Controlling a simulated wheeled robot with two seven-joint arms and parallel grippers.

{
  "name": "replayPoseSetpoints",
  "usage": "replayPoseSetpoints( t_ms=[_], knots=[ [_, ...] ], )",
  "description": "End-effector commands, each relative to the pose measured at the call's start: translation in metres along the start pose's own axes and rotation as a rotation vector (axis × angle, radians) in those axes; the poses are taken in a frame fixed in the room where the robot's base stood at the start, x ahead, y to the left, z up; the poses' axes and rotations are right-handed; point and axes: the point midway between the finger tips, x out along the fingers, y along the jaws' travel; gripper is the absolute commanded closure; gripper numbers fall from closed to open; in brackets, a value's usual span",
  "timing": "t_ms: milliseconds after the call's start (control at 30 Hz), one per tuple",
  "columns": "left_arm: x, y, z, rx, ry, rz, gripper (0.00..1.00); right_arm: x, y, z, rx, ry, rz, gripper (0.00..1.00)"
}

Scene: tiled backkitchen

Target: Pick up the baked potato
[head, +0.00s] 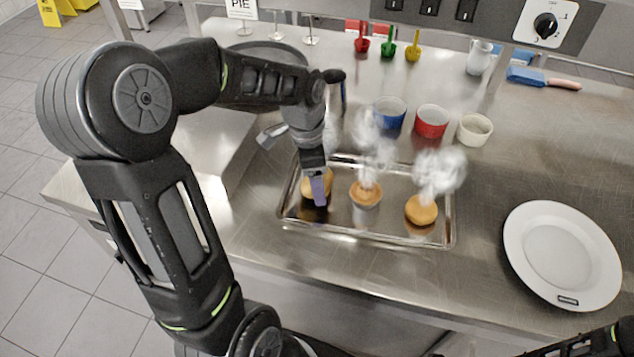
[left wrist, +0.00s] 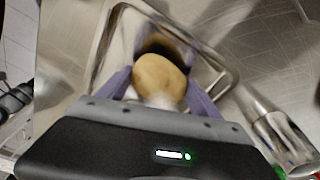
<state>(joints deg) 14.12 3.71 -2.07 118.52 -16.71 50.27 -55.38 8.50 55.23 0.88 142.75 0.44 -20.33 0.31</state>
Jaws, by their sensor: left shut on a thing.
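A steaming tan baked potato (head: 306,189) is at the left end of a metal tray (head: 290,218). My left gripper (head: 319,187) reaches down over it, with its purple fingers around it. In the left wrist view the potato (left wrist: 160,76) shows as a smooth, rounded tan lump between the two fingers (left wrist: 158,86), which are shut on it. The fingers partly hide it in the head view. I cannot tell whether it touches the tray. My right gripper's fingers are not in view.
A steaming item in a pale cup (head: 366,194) and a round golden one (head: 421,210) share the tray. Blue (head: 390,113), red (head: 431,121) and cream (head: 474,129) ramekins stand behind it. A white plate (head: 518,225) lies right, near the counter's front edge.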

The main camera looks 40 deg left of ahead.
Motion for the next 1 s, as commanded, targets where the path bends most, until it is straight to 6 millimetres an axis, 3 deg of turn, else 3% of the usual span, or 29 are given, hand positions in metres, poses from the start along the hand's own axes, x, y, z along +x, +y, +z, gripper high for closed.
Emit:
replayPoseSetpoints(
  t_ms=[300, 433, 1000],
  knots=[
    [-0.059, -0.001, -0.008, 0.0, 0.004, -0.005, 0.71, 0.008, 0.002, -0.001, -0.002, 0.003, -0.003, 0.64],
    [-0.077, -0.001, -0.01, 0.0, 0.002, -0.003, 0.71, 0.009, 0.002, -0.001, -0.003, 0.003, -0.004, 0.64],
    [-0.084, 0.0, -0.01, 0.0, 0.0, -0.001, 0.71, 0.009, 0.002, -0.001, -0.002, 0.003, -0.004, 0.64]
  ],
)
